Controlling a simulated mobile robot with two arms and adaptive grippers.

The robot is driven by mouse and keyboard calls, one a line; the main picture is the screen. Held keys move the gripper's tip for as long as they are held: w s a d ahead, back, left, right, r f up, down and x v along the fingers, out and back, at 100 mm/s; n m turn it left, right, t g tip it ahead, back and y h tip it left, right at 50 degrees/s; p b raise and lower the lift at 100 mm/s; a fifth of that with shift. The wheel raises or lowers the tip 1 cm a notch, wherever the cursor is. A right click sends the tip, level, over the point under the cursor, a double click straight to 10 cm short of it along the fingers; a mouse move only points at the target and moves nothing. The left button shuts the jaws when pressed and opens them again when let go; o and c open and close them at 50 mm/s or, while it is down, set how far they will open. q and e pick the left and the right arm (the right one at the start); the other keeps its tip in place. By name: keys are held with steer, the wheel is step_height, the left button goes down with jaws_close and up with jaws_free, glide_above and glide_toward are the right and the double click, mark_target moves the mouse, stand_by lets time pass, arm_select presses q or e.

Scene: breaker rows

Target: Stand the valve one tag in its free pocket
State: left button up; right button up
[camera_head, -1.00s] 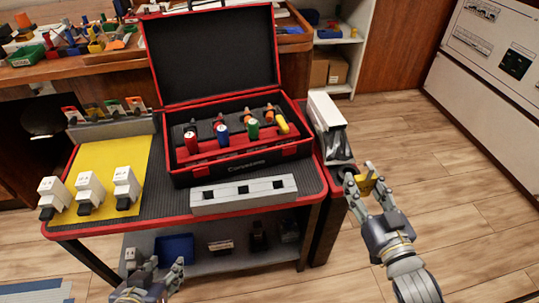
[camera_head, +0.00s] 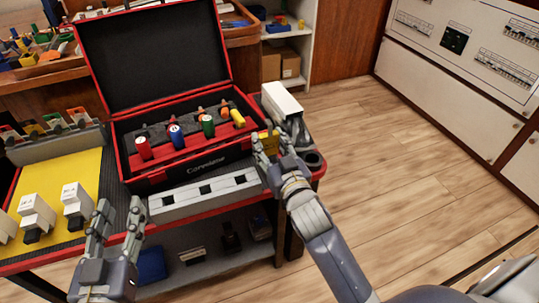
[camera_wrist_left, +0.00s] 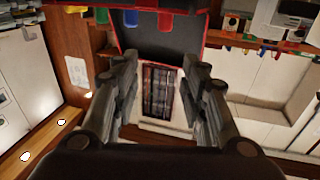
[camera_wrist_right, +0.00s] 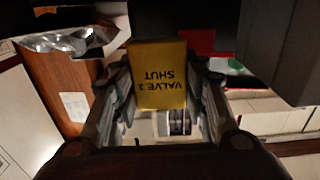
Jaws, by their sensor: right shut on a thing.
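The valve one tag (camera_wrist_right: 160,75) is a yellow plate in the right wrist view, its dark lettering "VALVE 1 SHUT" upside down there. My right gripper (camera_head: 266,146) is shut on it, at the right front corner of the open black and red case. In the head view the tag (camera_head: 269,139) is partly hidden by the fingers. A long pale block (camera_head: 205,198) with several dark square openings lies along the table's front edge, left of that gripper. My left gripper (camera_head: 118,212) is open and empty in front of the table; it also shows in the left wrist view (camera_wrist_left: 160,85).
The case (camera_head: 190,175) holds red, blue, green and yellow cylinders. A grey rack (camera_head: 55,147) with coloured tags stands at the back left, behind a yellow mat (camera_head: 75,175) bearing white blocks. A white device (camera_head: 282,102) stands right of the case. Floor is clear to the right.

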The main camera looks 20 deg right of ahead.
mark_target(270, 155)
step_height(270, 155, down, 3)
steer(key=shift+f+b, duration=0.2)
steer(key=shift+b, duration=0.75)
arm_select(q)
step_height(270, 155, up, 9)
steer(key=s+t+h, duration=0.1)
steer(key=s+t, duration=0.1)
steer(key=t, duration=0.3)
steer(key=shift+d+h, duration=0.35)
steer(key=shift+h, duration=0.05)
steer(key=shift+f, duration=0.1)
arm_select(e)
steer(key=shift+f, duration=0.1)
steer(key=shift+f, duration=0.1)
arm_select(q)
steer(key=shift+s, duration=0.1)
arm_select(e)
steer(key=o, duration=0.8)
